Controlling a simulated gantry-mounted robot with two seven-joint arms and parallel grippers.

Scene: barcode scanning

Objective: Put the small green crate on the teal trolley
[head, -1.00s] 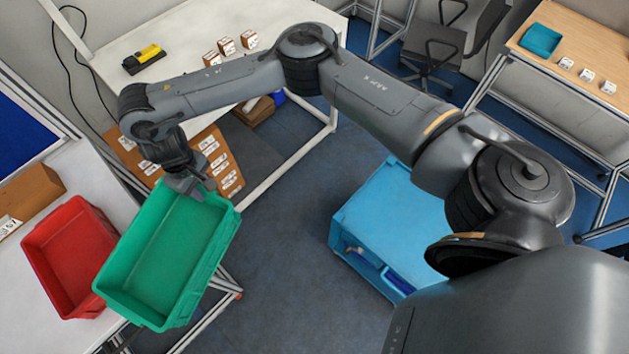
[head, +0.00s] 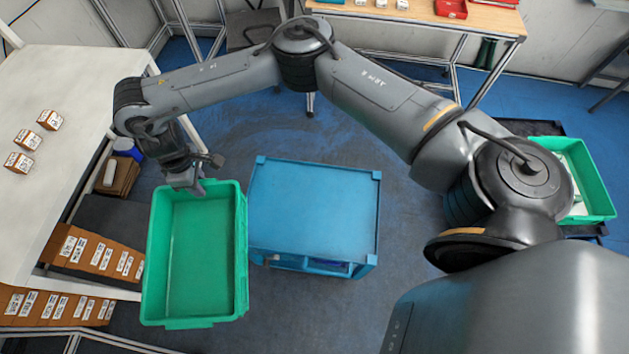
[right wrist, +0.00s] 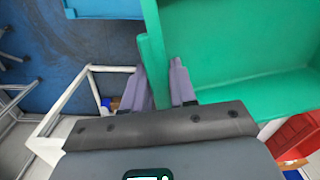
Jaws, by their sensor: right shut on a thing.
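My right gripper (head: 190,188) is shut on the far rim of the small green crate (head: 197,255), which looks empty and is held up in the air. The rim also shows between the fingers (right wrist: 163,80) in the right wrist view, with the crate (right wrist: 235,45) to their right. The teal trolley (head: 312,210), blue in the picture with a bare top, stands on the floor just right of the held crate. A corner of it (right wrist: 105,8) shows in the right wrist view. My left gripper is out of view.
A white table (head: 60,110) with several small boxes (head: 30,140) is at the left, near brown cartons (head: 95,255). Another green crate (head: 592,180) is at the right, partly behind my arm. A red crate (right wrist: 295,135) shows in the right wrist view. A wooden table (head: 490,22) stands behind.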

